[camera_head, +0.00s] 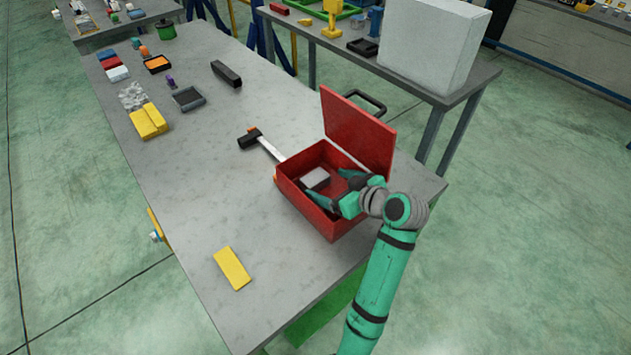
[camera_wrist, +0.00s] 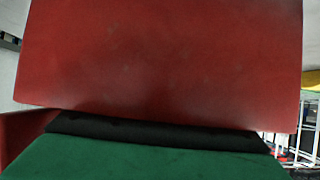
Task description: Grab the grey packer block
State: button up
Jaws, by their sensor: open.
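The grey packer block (camera_head: 316,178) lies inside an open red box (camera_head: 290,192) on the grey table, near the box's left inner side. My gripper (camera_head: 336,189) reaches into the box from the right. Its green and dark fingers are spread apart, with the block a little beyond them to the left. No contact with the block can be made out. In the wrist view, a green and black part of my gripper (camera_wrist: 155,150) fills the bottom, and the block is not visible.
The raised red lid (camera_head: 358,130) stands behind my gripper and fills much of the wrist view (camera_wrist: 160,65). A hammer (camera_head: 262,143) lies beside the box. A yellow block (camera_head: 232,268) lies at the front.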

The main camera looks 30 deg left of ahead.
aim_at(314, 176)
jog(key=shift+r+x, duration=0.15)
jog(key=shift+x, duration=1.15)
jog(key=shift+r+x, duration=0.1)
jog(key=shift+x, duration=1.25)
jog(key=shift+w, duration=0.1)
jog(key=c, duration=1.8)
jog(key=shift+a+r, duration=0.1)
jog(key=shift+r, duration=0.05)
grip_shut()
